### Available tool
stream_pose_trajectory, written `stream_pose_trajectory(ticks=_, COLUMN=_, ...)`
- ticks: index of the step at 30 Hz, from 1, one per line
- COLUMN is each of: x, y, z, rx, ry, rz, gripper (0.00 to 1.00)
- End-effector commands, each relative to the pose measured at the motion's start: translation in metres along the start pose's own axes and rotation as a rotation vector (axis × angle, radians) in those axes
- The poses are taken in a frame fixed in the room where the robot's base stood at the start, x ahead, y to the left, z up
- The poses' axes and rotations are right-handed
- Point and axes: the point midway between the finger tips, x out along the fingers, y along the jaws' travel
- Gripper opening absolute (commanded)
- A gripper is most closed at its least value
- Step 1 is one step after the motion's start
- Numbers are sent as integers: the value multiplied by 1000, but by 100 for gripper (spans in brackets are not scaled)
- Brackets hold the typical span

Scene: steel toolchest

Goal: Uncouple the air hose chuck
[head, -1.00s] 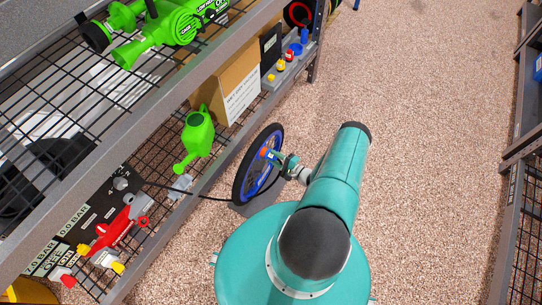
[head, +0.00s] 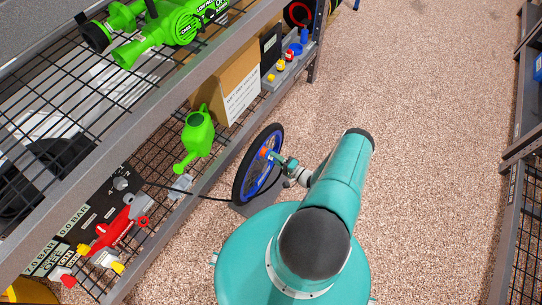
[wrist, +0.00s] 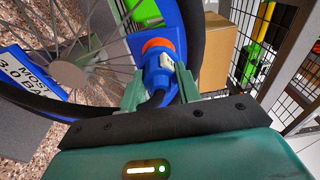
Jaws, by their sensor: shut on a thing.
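The air hose chuck (wrist: 155,78) is blue with an orange collar and a small pale lever. In the wrist view it sits at the inner side of the wheel's rim, between my two fingers. My gripper (wrist: 160,92) is shut on the chuck, one finger on each side. In the head view my gripper (head: 278,163) is at the right side of the upright wheel (head: 238,182), which has a black tyre and blue rim. The orange part of the chuck (head: 264,152) shows there. A dark hose (head: 205,197) runs from the wheel area to the shelf. The valve is hidden.
A wire shelf on the left holds a gauge panel (head: 75,215), a red tool (head: 112,232), a green watering can (head: 198,138) and a cardboard box (head: 222,85). The speckled floor (head: 440,120) is clear to the right. Another shelf stands at the right edge.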

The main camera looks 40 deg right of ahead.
Motion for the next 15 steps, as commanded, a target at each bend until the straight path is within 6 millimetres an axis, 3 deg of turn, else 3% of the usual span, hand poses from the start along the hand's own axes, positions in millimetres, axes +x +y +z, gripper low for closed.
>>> stream_pose_trajectory(ticks=15, x=-7, y=0, z=-1, rx=2, ry=0, rz=1, gripper=0)
